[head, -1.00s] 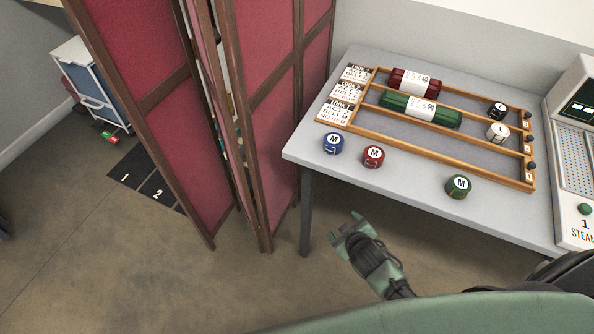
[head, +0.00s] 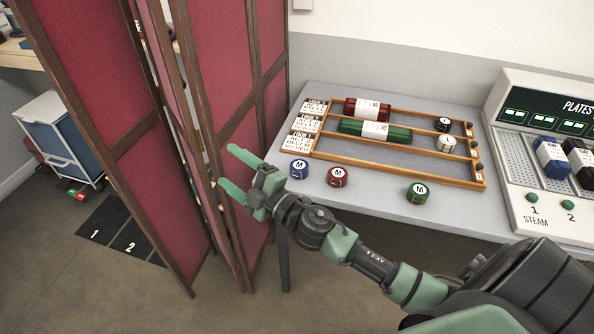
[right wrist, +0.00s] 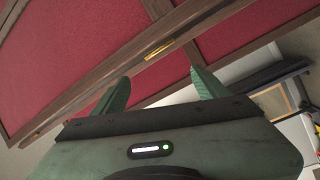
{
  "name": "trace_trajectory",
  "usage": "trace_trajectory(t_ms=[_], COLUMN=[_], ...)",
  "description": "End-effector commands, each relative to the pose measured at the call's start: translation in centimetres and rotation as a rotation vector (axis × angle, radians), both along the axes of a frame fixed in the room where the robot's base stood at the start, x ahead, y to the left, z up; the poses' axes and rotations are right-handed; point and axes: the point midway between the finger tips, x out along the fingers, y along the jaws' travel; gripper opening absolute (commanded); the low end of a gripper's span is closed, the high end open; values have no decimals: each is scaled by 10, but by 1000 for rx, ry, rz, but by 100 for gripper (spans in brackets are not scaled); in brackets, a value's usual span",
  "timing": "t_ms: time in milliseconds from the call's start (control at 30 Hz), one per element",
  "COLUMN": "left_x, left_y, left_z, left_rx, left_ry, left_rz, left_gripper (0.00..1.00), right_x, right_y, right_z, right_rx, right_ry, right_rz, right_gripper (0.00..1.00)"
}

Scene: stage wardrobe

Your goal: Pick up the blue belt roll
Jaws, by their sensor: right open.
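The blue belt roll (head: 299,169), marked M, stands near the front left corner of the grey table (head: 450,213). My right gripper (head: 234,171) is open and empty. In the head view it shows left of the blue roll, in front of the red folding screen. In the right wrist view the fingers (right wrist: 160,88) are apart with the screen beyond them, and the blue roll does not show there. A red belt roll (head: 337,177) and a green belt roll (head: 418,193) stand to the right of the blue one. My left gripper is not in view.
The red folding screen (head: 205,75) stands close to the table's left side. A wooden rack (head: 400,165) with cards, a red bundle (head: 367,109), a green bundle (head: 374,131) and black and white rolls lies behind the belt rolls. A steam machine (head: 545,150) stands at the right.

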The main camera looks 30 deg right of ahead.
Motion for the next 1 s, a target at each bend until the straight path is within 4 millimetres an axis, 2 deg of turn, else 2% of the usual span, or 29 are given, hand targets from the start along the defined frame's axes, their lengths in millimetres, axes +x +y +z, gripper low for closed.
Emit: trace_trajectory(t_ms=[33,133,200,267,367,467,500,600,700,800,1000], left_x=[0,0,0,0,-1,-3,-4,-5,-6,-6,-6], left_y=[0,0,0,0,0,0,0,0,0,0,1], left_z=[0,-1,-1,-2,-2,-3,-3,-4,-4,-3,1], left_rx=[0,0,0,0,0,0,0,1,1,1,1], left_ry=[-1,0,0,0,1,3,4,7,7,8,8], left_rz=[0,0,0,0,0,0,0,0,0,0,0], left_gripper=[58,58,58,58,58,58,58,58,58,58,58], right_x=[3,-2,-8,-12,-12,-6,-4,-4,-6,-9,-2], right_y=[15,49,63,62,28,-37,-67,-133,-179,-200,-204], right_z=[19,37,31,16,-17,-40,-43,-42,-34,-30,-48], right_rx=[-97,-351,-567,-763,-1098,-1400,-1500,-1683,-1785,-1823,-1829], right_ry=[-76,-200,-242,-240,-151,25,110,312,463,539,555], right_rz=[91,313,472,592,747,827,836,828,804,787,787], right_gripper=[74,74,74,74,74,74,74,74,74,74,74])
